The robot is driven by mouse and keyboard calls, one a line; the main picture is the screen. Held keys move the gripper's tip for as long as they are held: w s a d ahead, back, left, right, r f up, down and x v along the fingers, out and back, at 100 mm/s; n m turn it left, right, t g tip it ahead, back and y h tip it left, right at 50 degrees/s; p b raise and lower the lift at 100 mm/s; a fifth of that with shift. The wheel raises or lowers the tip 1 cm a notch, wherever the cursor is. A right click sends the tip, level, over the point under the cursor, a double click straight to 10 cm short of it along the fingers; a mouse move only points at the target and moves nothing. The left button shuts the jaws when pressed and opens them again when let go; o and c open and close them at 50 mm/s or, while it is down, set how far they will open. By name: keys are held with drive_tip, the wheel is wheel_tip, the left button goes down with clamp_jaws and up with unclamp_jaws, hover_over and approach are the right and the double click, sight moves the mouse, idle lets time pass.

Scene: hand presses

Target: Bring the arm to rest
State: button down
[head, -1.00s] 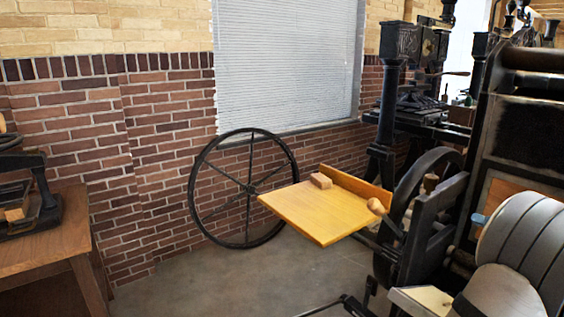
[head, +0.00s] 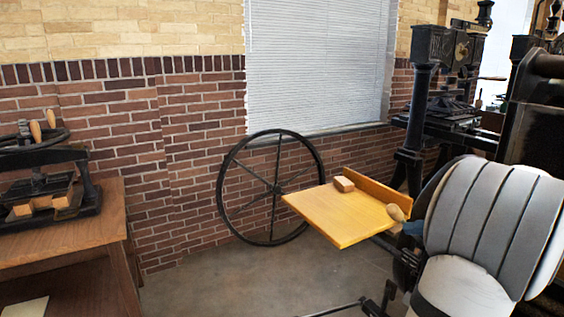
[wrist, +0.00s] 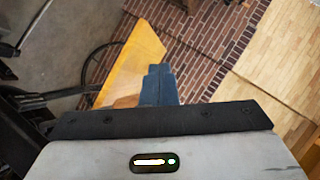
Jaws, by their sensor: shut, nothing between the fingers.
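My gripper's blue fingers (wrist: 158,85) are together and empty in the lower middle of the wrist view. In the head view, a small blue part of my gripper (head: 412,228) shows at the right, by the yellow board's handle. Most of the gripper is hidden behind the large grey links of my arm. In the wrist view, the yellow board (wrist: 135,62) appears beyond the fingers. No object is held.
The yellow board (head: 345,222) bears a small wooden block (head: 344,184). A spoked wheel (head: 272,188) leans by the brick wall. Black presses (head: 425,95) stand at the right. A wooden table (head: 60,240) with a small press is at the left. Floor between is clear.

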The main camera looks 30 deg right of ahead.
drive_tip(key=w+a+f+n+g+p, duration=0.1)
drive_tip(key=w+a+g, duration=0.25)
drive_tip(key=a, duration=0.75)
drive_tip(key=w+a+f+n+g+p, duration=0.1)
drive_tip(key=w+a+g+p, duration=0.2)
drive_tip(key=a, duration=0.9)
drive_tip(key=s+a+n+g+h+p, duration=0.1)
drive_tip(key=s+a+n+h, duration=0.1)
drive_tip(key=a, duration=0.6)
drive_tip(key=s+a+f+n+g+h+p, duration=0.1)
drive_tip(key=s+a+n+h+p, duration=0.1)
drive_tip(key=s+a, duration=0.3)
drive_tip(key=shift+s+a+f+n+g+h, duration=0.15)
drive_tip(key=shift+a+f+n+g+h, duration=0.4)
drive_tip(key=shift+a, duration=1.1)
drive_tip(key=shift+r+h, duration=0.25)
drive_tip(key=shift+h, duration=0.1)
